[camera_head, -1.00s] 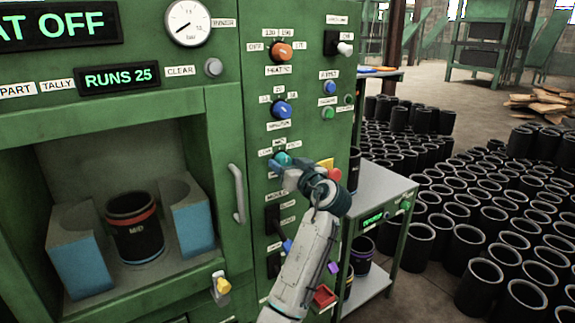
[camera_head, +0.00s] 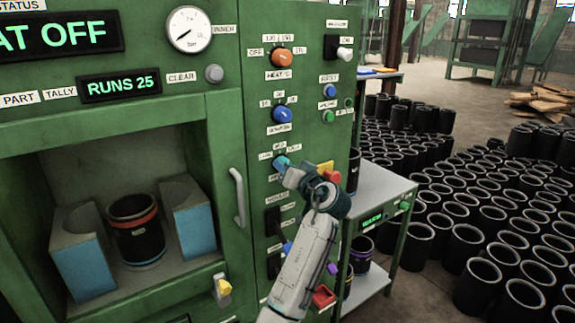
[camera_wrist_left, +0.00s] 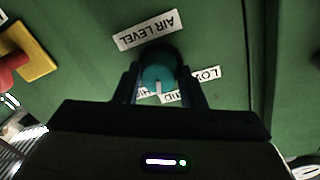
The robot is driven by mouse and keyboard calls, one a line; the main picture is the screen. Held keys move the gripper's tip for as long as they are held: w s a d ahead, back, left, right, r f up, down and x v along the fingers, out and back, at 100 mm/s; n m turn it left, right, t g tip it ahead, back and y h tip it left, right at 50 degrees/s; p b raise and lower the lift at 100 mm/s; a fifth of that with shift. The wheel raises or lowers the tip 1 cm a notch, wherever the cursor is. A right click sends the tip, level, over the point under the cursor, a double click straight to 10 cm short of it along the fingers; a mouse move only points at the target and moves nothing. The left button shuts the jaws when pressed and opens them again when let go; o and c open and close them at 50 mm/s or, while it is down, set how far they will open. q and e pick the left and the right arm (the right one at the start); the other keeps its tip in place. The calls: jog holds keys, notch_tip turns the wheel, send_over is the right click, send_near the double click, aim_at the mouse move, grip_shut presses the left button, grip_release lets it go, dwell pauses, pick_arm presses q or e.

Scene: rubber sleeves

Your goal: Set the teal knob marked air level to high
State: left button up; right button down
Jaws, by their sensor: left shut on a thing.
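The teal air level knob (camera_head: 281,162) is on the green panel, below the blue knob. My left gripper (camera_head: 285,169) is at it, shut on it. In the left wrist view the teal knob (camera_wrist_left: 157,72) sits between the two fingers. The view is upside down, with the AIR LEVEL label (camera_wrist_left: 150,30) above the knob. The white pointer (camera_wrist_left: 158,87) points down, between the partly hidden HIGH label (camera_wrist_left: 139,91) and the MID label (camera_wrist_left: 173,97). The LOW label (camera_wrist_left: 206,73) is to the right. My right gripper is not in view.
An orange knob (camera_head: 282,57) and a blue knob (camera_head: 282,114) are higher on the panel. A door handle (camera_head: 237,197) is left of my arm. A red part on a yellow plate (camera_wrist_left: 30,55) is close by. A grey-topped cart (camera_head: 378,187) stands at the right.

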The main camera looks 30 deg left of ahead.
pick_arm(q)
jog(key=m+p, duration=0.3)
jog(key=m, duration=0.2)
jog(key=shift+r+p, duration=0.1)
jog(key=shift+p, duration=0.25)
dwell(0.4)
jog(key=o, duration=1)
